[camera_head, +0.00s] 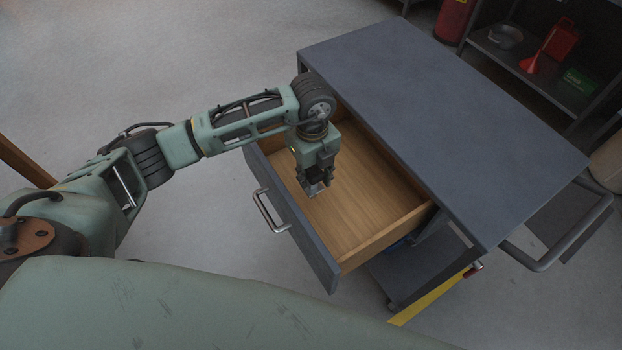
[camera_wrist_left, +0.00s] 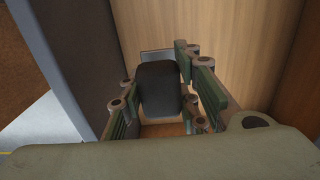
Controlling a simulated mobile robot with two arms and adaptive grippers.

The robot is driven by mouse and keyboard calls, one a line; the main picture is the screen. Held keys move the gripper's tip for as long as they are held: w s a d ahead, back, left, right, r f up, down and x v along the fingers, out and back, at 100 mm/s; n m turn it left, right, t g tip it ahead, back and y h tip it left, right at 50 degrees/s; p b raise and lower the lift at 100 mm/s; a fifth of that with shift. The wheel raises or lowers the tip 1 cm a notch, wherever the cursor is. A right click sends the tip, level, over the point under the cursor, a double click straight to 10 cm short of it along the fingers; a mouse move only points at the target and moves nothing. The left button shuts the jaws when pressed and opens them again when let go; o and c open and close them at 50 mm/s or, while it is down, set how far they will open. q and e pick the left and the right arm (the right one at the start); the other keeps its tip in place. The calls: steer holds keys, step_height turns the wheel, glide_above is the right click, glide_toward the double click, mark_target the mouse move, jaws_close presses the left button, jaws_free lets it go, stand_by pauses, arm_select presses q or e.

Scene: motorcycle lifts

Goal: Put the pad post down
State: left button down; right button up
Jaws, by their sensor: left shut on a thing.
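My left gripper (camera_head: 316,188) points down inside the open drawer (camera_head: 365,203), near its front panel and left end. In the left wrist view the gripper (camera_wrist_left: 165,125) is shut on the pad post (camera_wrist_left: 160,88), which shows a dark, rounded rectangular pad with a grey edge behind it. In the head view only a small grey part of the post shows at the fingertips. I cannot tell whether the post touches the drawer floor. The rest of the drawer's wooden floor is bare. My right gripper is not in view.
The drawer is pulled out from a grey cart (camera_head: 420,85) with a flat, empty top. A metal handle (camera_head: 268,212) sits on the drawer front. A push bar (camera_head: 565,240) sticks out at the cart's right. A shelf (camera_head: 540,75) holding a red funnel (camera_head: 538,58) stands behind.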

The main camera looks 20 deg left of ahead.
arm_select(q)
steer(key=shift+a+f, duration=0.15)
steer(key=shift+a, duration=0.1)
step_height(320, 180, down, 4)
steer(key=shift+r+p, duration=0.1)
steer(key=shift+p, duration=0.3)
steer(key=shift+f, duration=0.25)
steer(key=c, duration=1.3)
jaws_free()
steer(key=shift+r, duration=0.15)
